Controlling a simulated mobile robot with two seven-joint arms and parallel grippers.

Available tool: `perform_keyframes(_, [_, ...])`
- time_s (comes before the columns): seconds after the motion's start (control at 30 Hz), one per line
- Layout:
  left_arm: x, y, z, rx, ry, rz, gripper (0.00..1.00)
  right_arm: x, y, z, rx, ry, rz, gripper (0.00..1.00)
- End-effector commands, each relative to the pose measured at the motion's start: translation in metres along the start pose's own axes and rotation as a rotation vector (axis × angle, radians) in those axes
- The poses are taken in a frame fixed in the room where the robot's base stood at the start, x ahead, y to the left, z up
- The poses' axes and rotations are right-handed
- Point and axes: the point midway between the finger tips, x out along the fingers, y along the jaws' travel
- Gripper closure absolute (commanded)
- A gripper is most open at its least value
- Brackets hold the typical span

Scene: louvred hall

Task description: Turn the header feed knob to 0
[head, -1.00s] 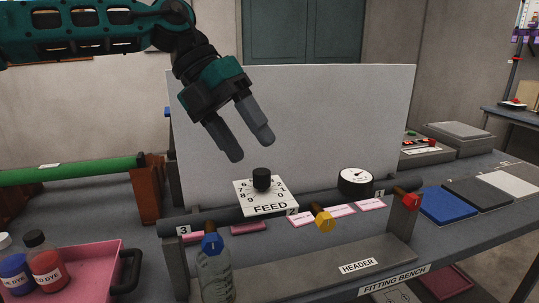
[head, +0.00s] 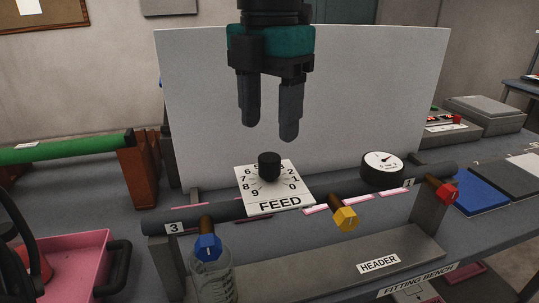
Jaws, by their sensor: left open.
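The header feed knob (head: 269,165) is a black cylinder on a white dial plate (head: 274,199) marked FEED, with digits around it. The 0 is at the plate's lower right. I cannot tell which digit the knob points to. My left gripper (head: 269,132) points straight down above the knob, its two grey fingers apart and empty, with a gap between fingertips and knob. The plate sits on the dark header pipe (head: 325,197). My right gripper is not in view.
A round gauge (head: 382,169) stands right of the dial. Blue (head: 207,246), yellow (head: 345,219) and red (head: 447,191) valve handles line the pipe. A clear bottle (head: 212,275) stands under the blue one. A pale panel (head: 365,95) stands behind. A pink tray (head: 72,262) is at left.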

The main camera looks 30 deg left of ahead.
Motion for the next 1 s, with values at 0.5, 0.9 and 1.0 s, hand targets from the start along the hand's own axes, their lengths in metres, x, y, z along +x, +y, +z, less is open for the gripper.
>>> perform_keyframes(0.5, [0.062, 0.0, 0.0, -0.001, -0.001, -0.002, 0.41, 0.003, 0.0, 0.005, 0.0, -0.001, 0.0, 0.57])
perform_keyframes(0.9, [0.062, 0.0, 0.0, -0.001, -0.001, -0.002, 0.56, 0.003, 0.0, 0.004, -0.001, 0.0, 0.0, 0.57])
perform_keyframes(1.0, [0.062, 0.0, 0.0, -0.001, -0.002, -0.002, 0.66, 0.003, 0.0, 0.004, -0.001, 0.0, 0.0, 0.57])
